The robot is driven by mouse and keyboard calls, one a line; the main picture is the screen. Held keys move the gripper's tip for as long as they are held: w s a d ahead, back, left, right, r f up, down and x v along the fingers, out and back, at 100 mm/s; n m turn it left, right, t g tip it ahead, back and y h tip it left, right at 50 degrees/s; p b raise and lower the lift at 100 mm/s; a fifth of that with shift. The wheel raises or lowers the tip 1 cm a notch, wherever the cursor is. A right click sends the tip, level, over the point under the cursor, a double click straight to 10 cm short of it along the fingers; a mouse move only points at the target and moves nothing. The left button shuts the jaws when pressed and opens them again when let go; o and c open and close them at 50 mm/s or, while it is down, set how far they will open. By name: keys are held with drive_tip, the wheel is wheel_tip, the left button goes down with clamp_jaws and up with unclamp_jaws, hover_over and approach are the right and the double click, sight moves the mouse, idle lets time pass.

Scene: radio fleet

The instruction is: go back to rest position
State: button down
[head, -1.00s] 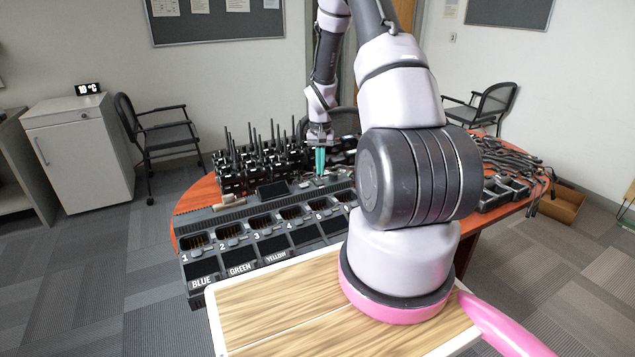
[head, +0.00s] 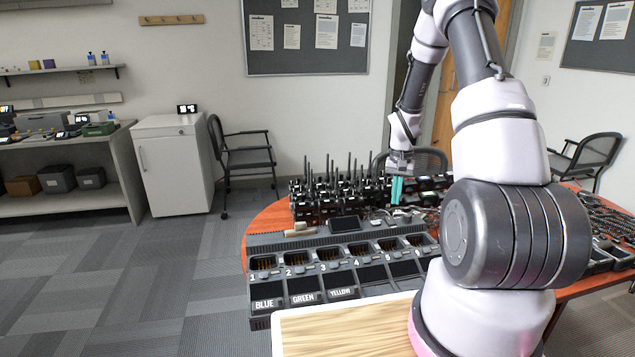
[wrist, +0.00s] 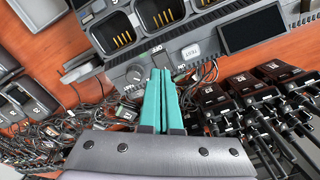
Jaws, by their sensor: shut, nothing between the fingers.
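My gripper (head: 397,190) has teal fingers pressed together and empty. It hangs above the back of the charging station, with the arm raised over the round table. In the wrist view my gripper (wrist: 160,95) points at the charging station (wrist: 130,60), near its small knobs and screen. In the head view the charging station (head: 262,322) has a row of numbered slots and labels reading BLUE, GREEN and YELLOW. The right end of the station is hidden behind my arm.
Many black radios (head: 335,195) with antennas stand on the red-brown table (head: 262,222) behind the station. Tangled cables (wrist: 50,140) lie nearby. A white cabinet (head: 172,165) and a chair (head: 242,155) stand at the back left. The carpet at left is open.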

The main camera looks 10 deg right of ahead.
drive_tip(key=s+a+r+t, duration=0.1)
drive_tip(key=s+a+r, duration=0.1)
drive_tip(key=r, duration=0.6)
drive_tip(key=s+a+r+t, duration=0.1)
drive_tip(key=s+a+r, duration=0.2)
drive_tip(key=r, duration=0.5)
drive_tip(key=s+a+r+t, duration=0.1)
drive_tip(key=s+a+r, duration=0.1)
drive_tip(key=r, duration=0.6)
drive_tip(key=s+a+r+t, duration=0.1)
drive_tip(key=s+a+r, duration=0.1)
drive_tip(key=s+r, duration=0.2)
drive_tip(key=s+a+r+n+t+y, duration=0.1)
drive_tip(key=s+a+r, duration=0.2)
drive_tip(key=s, duration=0.6)
drive_tip(key=s+a+r+t+y, duration=0.1)
drive_tip(key=s+a+r+t, duration=0.1)
drive_tip(key=s+r, duration=0.3)
drive_tip(key=shift+s+a+r, duration=0.25)
drive_tip(key=shift+s+a, duration=0.5)
drive_tip(key=shift+s, duration=0.3)
